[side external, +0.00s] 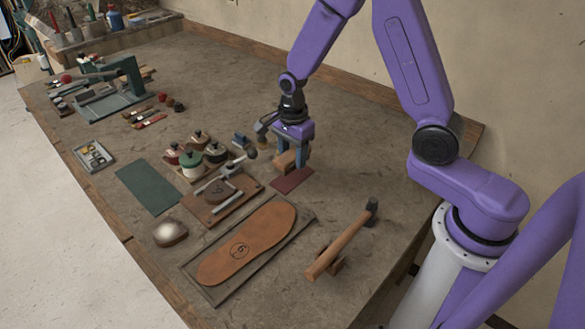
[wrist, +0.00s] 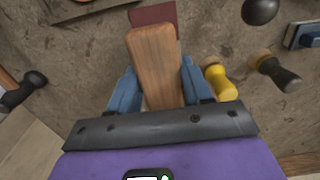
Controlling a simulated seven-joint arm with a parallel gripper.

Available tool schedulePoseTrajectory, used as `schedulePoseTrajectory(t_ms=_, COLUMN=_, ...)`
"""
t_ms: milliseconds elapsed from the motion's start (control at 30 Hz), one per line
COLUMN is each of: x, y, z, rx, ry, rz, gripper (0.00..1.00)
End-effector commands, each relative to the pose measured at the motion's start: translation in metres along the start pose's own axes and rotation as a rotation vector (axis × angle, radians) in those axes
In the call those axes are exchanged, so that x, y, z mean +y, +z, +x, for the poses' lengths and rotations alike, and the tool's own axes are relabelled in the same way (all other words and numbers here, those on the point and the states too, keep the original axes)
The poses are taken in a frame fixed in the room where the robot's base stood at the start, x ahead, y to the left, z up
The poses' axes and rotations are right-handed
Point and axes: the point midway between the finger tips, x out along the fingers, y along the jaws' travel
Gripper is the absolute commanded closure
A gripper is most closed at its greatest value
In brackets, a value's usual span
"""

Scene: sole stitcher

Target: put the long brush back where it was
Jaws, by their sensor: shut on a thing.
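My gripper (side external: 290,152) points down over the bench, its blue fingers shut on the long brush (side external: 284,161). The brush is a long wooden block with rounded ends, and the fingers hold it by its sides. In the wrist view the brush (wrist: 155,62) runs away from my gripper (wrist: 160,88) between the two fingers. A dark red mat (side external: 293,180) lies flat just beside and under the brush. In the wrist view the far end of the brush overlaps this mat (wrist: 153,14). Any bristles are hidden, and I cannot tell whether the brush touches the bench.
A hammer (side external: 342,240) and a leather sole (side external: 247,243) on a tray lie nearer the camera. A board with a clamp-like tool (side external: 217,192) and several capped pots (side external: 191,159) stand left. In the wrist view, yellow (wrist: 220,82) and dark (wrist: 275,70) handles sit close right of my gripper.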

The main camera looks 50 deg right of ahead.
Motion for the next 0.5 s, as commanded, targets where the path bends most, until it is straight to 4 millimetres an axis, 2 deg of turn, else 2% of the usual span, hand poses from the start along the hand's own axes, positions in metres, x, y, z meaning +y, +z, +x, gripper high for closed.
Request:
schedulePoseTrajectory(t_ms=333, x=0.000, y=0.000, z=0.034, rx=0.000, ry=0.002, rz=0.001, gripper=0.80)
schedulePoseTrajectory(t_ms=500, x=0.000, y=0.000, z=0.042, rx=0.000, ry=-0.001, rz=0.001, gripper=0.80)
